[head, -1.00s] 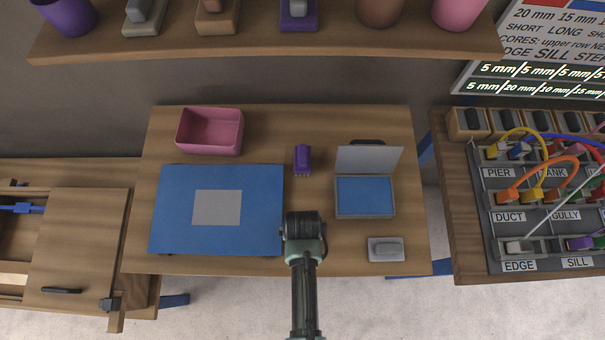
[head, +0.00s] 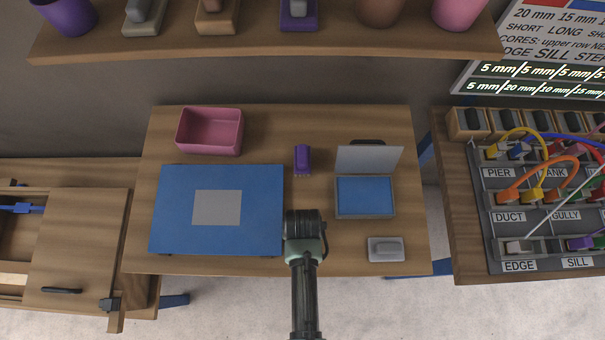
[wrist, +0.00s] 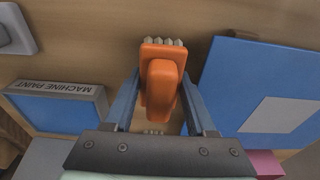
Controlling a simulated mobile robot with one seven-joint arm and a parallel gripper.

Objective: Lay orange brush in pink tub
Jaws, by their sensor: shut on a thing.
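In the wrist view the orange brush (wrist: 162,82) sits between the two fingers of my gripper (wrist: 160,100), which is shut on it. Pale bristle tufts show at the brush's far end. In the head view my arm's end (head: 304,235) hides the brush and the fingers; it is over the front middle of the table, just right of the blue mat. The pink tub (head: 208,148) stands at the table's back left, open at the top, and looks empty. A pink corner (wrist: 265,165) at the wrist view's bottom edge is likely the tub.
A blue mat (head: 170,210) with a grey patch lies before the tub. A purple brush (head: 302,158) lies mid-table. A blue paint pad box (head: 365,197) with its lid raised and a grey block (head: 386,249) are at right. A shelf (head: 265,48) overhangs behind.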

